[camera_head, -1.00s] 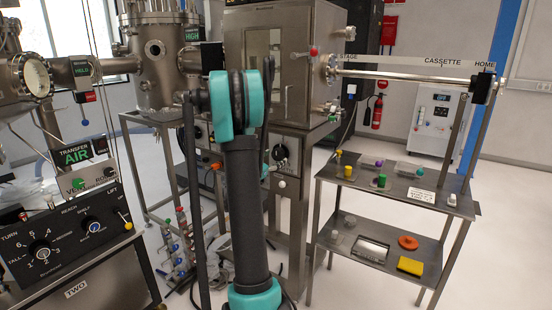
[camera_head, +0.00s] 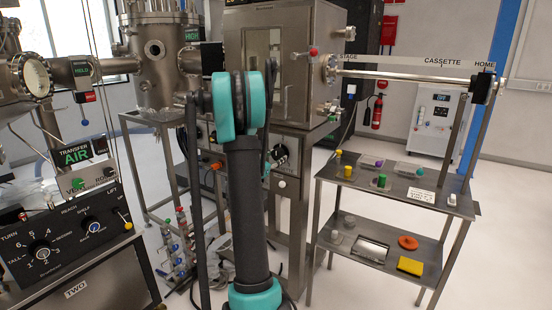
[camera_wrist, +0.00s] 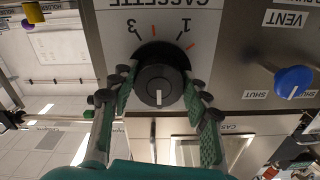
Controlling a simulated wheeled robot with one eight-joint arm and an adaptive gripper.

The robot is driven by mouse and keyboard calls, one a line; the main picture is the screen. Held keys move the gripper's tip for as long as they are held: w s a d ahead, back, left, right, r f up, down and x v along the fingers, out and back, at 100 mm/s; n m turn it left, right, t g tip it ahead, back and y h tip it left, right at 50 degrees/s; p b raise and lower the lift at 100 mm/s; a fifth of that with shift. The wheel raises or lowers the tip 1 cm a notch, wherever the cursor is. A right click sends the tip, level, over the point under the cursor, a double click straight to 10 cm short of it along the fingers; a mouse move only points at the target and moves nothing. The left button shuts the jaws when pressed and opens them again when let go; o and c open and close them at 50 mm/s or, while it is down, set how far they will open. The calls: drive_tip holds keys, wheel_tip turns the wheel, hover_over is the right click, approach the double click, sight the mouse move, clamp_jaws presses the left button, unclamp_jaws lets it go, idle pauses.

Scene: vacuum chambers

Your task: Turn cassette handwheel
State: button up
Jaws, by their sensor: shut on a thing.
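In the wrist view, a round black handwheel (camera_wrist: 160,86) with a white line on its face sits on a grey panel. The upside-down CASSETTE plate (camera_wrist: 160,25) beside it shows the numbers 1 and 3 with red ticks. The white line lies on the side of the face away from the numbers. My gripper (camera_wrist: 158,92) is shut on the handwheel, with one green-padded finger on each side of it. In the head view, my own arm hides the gripper.
In the wrist view, a blue VENT knob (camera_wrist: 293,81) stands to the right. In the head view, the steel chamber (camera_head: 318,70) and a two-shelf cart (camera_head: 395,190) with small coloured items stand to the right. A control console (camera_head: 70,235) is at the left.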

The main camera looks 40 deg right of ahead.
drive_tip(key=shift+n, duration=0.3)
drive_tip(key=n, duration=0.3)
drive_tip(key=shift+s+n, duration=0.1)
drive_tip(key=shift+n, duration=0.2)
drive_tip(key=n, duration=0.3)
drive_tip(key=shift+n, duration=0.4)
drive_tip(key=n, duration=0.4)
drive_tip(key=shift+s+r, duration=0.1)
drive_tip(key=n, duration=1.1)
drive_tip(key=shift+r, duration=0.2)
drive_tip(key=n, duration=0.6)
drive_tip(key=shift+r+n, duration=0.1)
drive_tip(key=shift+n, duration=0.2)
